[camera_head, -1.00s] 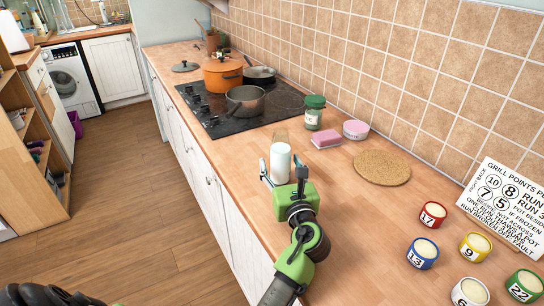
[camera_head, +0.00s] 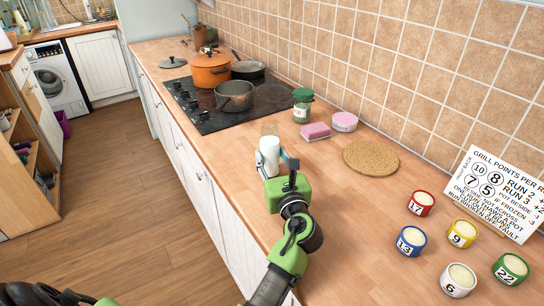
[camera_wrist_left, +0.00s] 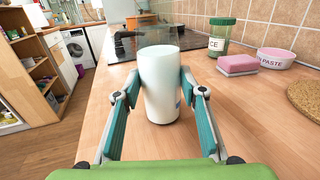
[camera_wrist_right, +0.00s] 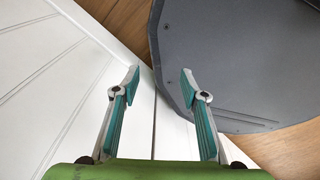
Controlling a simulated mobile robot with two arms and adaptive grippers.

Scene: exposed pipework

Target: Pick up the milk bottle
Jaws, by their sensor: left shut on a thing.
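The milk bottle (camera_head: 269,155) is clear with white milk and stands upright at the left part of the wooden counter, in front of the hob. It also shows large in the left wrist view (camera_wrist_left: 159,88). My left gripper (camera_head: 276,166) is shut on the bottle, with a finger against each side. The bottle's base looks at counter level; I cannot tell whether it is clear of the surface. My right gripper (camera_wrist_right: 160,78) is open and empty in the right wrist view, over white panelling and a dark grey round-edged plate.
Beyond stand an orange pot (camera_head: 211,73) and a grey saucepan (camera_head: 235,99). A green-lidded jar (camera_head: 302,108), pink sponge (camera_head: 316,132), pink bowl (camera_head: 344,122) and cork mat (camera_head: 371,159) lie right. Several numbered tins (camera_head: 411,241) and a sign (camera_head: 495,195) are at front right.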

